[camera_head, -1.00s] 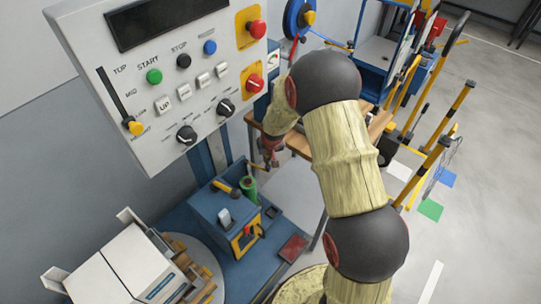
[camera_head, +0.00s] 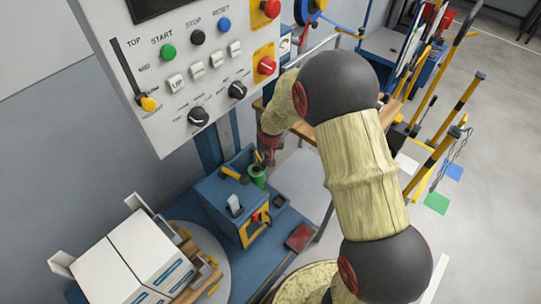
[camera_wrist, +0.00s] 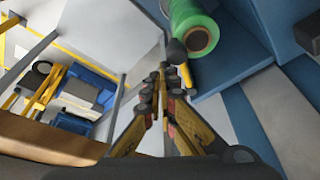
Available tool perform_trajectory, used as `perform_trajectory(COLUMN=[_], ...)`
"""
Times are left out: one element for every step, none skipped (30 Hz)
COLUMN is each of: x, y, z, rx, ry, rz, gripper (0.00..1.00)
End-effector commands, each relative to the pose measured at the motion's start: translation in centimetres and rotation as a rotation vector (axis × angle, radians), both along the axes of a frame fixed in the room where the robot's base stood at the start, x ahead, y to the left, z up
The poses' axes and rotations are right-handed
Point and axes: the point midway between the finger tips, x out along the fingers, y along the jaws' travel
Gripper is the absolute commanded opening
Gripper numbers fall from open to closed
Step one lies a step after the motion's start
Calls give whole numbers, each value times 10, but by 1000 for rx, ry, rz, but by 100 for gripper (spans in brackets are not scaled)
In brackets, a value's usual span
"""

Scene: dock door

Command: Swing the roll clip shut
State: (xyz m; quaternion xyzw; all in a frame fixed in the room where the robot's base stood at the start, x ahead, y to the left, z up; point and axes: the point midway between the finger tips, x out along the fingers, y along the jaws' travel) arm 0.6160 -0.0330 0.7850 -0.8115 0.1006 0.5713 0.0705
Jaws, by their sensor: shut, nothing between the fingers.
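A green roll (camera_head: 257,176) stands at the back right of a blue box-shaped unit. My gripper (camera_head: 266,157) is just above the roll in the head view. In the wrist view my gripper's fingers (camera_wrist: 163,76) are together and empty, just left of the yellow piece and seemingly apart from it.
The blue unit (camera_head: 215,195) has a yellow-framed front. A grey control panel (camera_head: 190,70) with buttons and knobs hangs above it. White boxes (camera_head: 130,255) stand on a pallet at lower left. A wooden bench (camera_head: 305,128) lies behind my arm. Open floor is at right.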

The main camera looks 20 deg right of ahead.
Motion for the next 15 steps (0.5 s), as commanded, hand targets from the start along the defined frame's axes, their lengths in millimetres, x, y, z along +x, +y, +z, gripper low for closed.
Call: perform_trajectory(x=[0, -1, -1, -1, -1, -1, -1, -2, -2, -2, -3, -3, -3, -3, -3], y=[1, 2, 3, 4, 5, 6, 7, 9, 10, 11, 13, 14, 15, 17, 18], z=[-2, -2, -2, -2, -2, -2, -2, -2, -2, -2, -2, -2, -1, -1, -1], rx=[0, 0, 0, 0, 0, 1, 0, 0, 1, 1, 1, 1, 0, 0, 1], ry=[0, 0, 0, 0, -1, -1, -1, 0, 1, 1, 1, 1, 0, 0, 0], rz=[1, 1, 2, 2, 2, 3, 2, 2, 2, 2, 2, 2, 2, 2, 3], gripper=[0, 0, 0, 0, 0, 0, 0, 0, 0, 0, 0, 0, 0, 0, 0])
